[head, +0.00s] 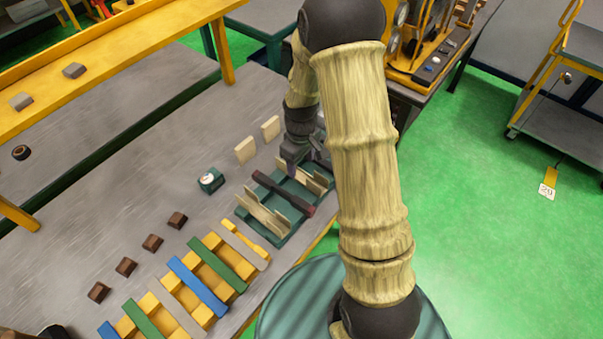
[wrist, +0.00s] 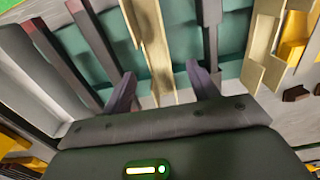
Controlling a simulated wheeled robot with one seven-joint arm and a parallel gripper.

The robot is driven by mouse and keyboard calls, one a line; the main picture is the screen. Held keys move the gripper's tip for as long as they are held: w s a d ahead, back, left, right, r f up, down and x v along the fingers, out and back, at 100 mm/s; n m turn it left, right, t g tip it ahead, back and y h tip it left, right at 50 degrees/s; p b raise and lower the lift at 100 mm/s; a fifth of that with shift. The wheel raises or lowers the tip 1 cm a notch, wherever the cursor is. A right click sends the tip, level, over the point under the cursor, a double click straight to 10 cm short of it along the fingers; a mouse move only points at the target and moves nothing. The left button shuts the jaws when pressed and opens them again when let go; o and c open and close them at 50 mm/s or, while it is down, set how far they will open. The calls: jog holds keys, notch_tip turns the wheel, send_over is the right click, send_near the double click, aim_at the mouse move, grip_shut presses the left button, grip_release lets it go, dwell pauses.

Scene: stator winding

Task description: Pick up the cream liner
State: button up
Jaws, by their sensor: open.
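Several cream pieces are in view. In the wrist view, a long cream liner (wrist: 152,45) runs upright between the two fingers of my gripper (wrist: 163,88), over a green tray (wrist: 180,55). My gripper is open, one finger to each side of the liner; whether either touches it I cannot tell. A second, wider cream liner (wrist: 262,48) lies to the right, outside the fingers. In the head view, my gripper (head: 303,166) is low over the far end of the green tray (head: 277,240), beside a cream liner (head: 316,178). Another cream liner (head: 264,212) sits at the tray's near end.
A dark bar with a red end (head: 283,194) lies across the tray's middle. Two cream blocks (head: 245,150) and a small green box with a white dial (head: 210,180) stand behind it. Several brown blocks (head: 152,243) and a yellow rack with coloured strips (head: 197,287) are at lower left.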

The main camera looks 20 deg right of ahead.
aim_at(302, 178)
dwell(0.3)
jog(key=shift+w+d+f+p, duration=0.15)
jog(key=shift+f+p, duration=0.75)
jog(key=shift+f, duration=1.75)
jog(key=c, duration=0.8)
